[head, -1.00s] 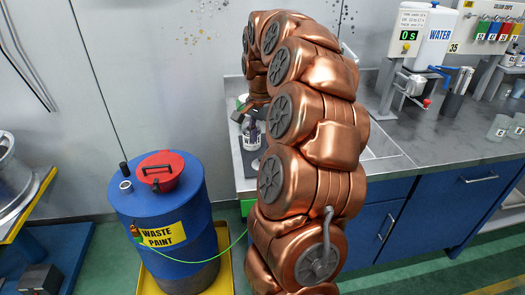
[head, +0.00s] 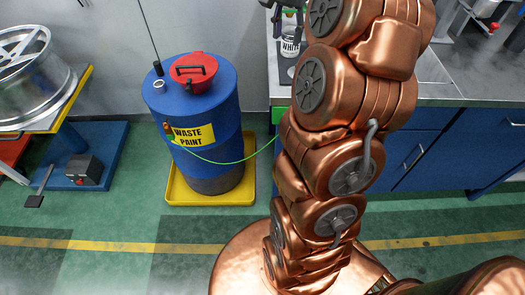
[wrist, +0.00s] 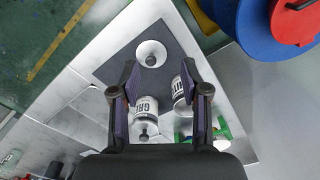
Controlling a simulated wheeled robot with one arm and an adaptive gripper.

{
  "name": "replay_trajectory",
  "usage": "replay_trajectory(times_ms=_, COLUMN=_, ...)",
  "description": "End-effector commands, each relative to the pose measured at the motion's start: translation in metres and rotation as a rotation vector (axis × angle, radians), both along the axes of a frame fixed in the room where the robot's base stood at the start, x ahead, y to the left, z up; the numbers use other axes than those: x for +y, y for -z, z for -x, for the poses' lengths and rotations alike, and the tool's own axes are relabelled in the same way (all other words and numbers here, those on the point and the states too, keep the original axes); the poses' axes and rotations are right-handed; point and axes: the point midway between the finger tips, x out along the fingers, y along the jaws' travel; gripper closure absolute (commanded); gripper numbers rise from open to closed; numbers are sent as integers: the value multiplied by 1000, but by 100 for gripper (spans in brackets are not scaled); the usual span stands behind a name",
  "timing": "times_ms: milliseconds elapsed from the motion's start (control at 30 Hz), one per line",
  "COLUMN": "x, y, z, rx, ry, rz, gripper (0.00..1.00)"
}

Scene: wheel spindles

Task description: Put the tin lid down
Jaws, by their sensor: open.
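In the wrist view a round white tin lid (wrist: 152,48) with a dark knob lies flat on a dark grey mat (wrist: 121,62). My gripper (wrist: 158,68) is open above the mat, and nothing shows held between its fingers. The lid lies just beyond the fingertips, apart from them as far as I can tell. A white tin marked GREY (wrist: 144,106), with a dark knob on top, shows between the fingers. A tin marked WHITE (wrist: 179,92) is partly hidden by the right finger. The WHITE tin also shows in the head view (head: 289,50), beside my arm.
A blue waste paint drum (head: 205,110) with a red funnel lid (head: 196,70) stands in a yellow tray (head: 205,198) left of the bench. A green object (wrist: 221,129) lies near the right finger. A metal wheel (head: 35,75) sits on a stand at left.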

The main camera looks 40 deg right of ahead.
Motion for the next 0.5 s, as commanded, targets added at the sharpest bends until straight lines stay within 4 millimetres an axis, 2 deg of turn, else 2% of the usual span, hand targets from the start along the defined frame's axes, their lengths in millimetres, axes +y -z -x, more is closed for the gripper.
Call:
replay_trajectory(times_ms=33, x=22, y=-1, z=2, rx=-1, ry=-74, rz=-2, gripper=54)
replay_trajectory(times_ms=133, x=65, y=2, z=10, rx=6, ry=-229, rz=-9, gripper=54)
replay_trajectory(times_ms=267, x=118, y=10, z=30, rx=20, ry=-428, rz=-18, gripper=54)
replay_trajectory(times_ms=400, x=168, y=22, z=61, rx=38, ry=-626, rz=-25, gripper=54)
replay_trajectory(times_ms=500, x=198, y=34, z=87, rx=54, ry=-756, rz=-34, gripper=54)
